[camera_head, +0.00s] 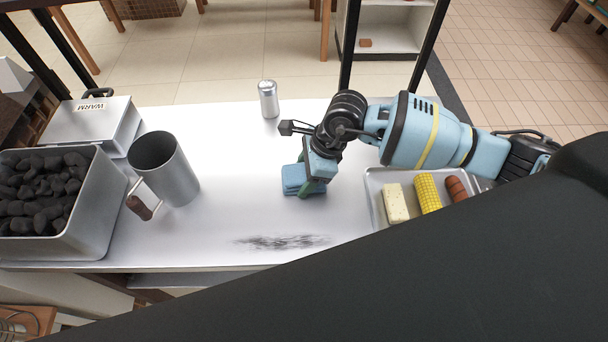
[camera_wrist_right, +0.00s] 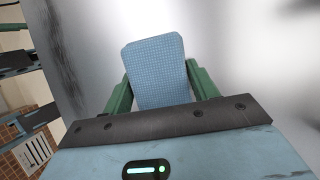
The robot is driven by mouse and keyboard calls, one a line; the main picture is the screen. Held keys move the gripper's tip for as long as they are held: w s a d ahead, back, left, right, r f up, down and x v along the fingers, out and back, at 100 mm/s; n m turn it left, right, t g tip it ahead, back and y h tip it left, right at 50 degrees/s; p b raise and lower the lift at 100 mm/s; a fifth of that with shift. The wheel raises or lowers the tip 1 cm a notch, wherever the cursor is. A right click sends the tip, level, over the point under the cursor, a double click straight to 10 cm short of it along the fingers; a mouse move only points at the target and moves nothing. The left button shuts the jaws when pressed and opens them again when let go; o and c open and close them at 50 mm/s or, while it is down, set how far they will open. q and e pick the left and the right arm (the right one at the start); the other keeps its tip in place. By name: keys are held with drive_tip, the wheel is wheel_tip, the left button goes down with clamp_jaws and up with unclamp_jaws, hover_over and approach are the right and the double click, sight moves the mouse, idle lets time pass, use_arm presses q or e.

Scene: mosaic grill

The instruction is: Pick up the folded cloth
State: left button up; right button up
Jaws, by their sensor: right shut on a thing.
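The folded cloth (camera_head: 293,180) is a small blue stack on the white table, left of the middle of the head view. My right gripper (camera_head: 313,188) is at its right side, shut on it. In the right wrist view the cloth (camera_wrist_right: 157,70) shows a fine blue check. It sits between the two green fingers of my right gripper (camera_wrist_right: 158,88). I cannot tell whether the cloth is clear of the table. My left gripper is not in view.
A dark smudge (camera_head: 280,242) marks the table in front of the cloth. A tray (camera_head: 374,200) with food stands at right. A grey metal mug (camera_head: 178,178), a silver can (camera_head: 268,99), a coal bin (camera_head: 85,225) and a box labelled WARM (camera_head: 92,127) stand around.

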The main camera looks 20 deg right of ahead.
sight(298, 176)
drive_tip(key=shift+r, duration=0.1)
drive_tip(key=shift+r, duration=0.5)
drive_tip(key=r, duration=0.3)
drive_tip(key=shift+s+a, duration=0.1)
drive_tip(key=shift+s, duration=0.25)
drive_tip(key=s+a, duration=0.1)
drive_tip(key=s, duration=0.4)
drive_tip(key=s+a+r, duration=0.1)
drive_tip(key=s, duration=0.4)
drive_tip(key=s+a, duration=0.1)
drive_tip(key=s, duration=0.3)
drive_tip(key=shift+s+a+r+b, duration=0.2)
drive_tip(key=shift+s+a+b, duration=0.1)
drive_tip(key=shift+s, duration=0.1)
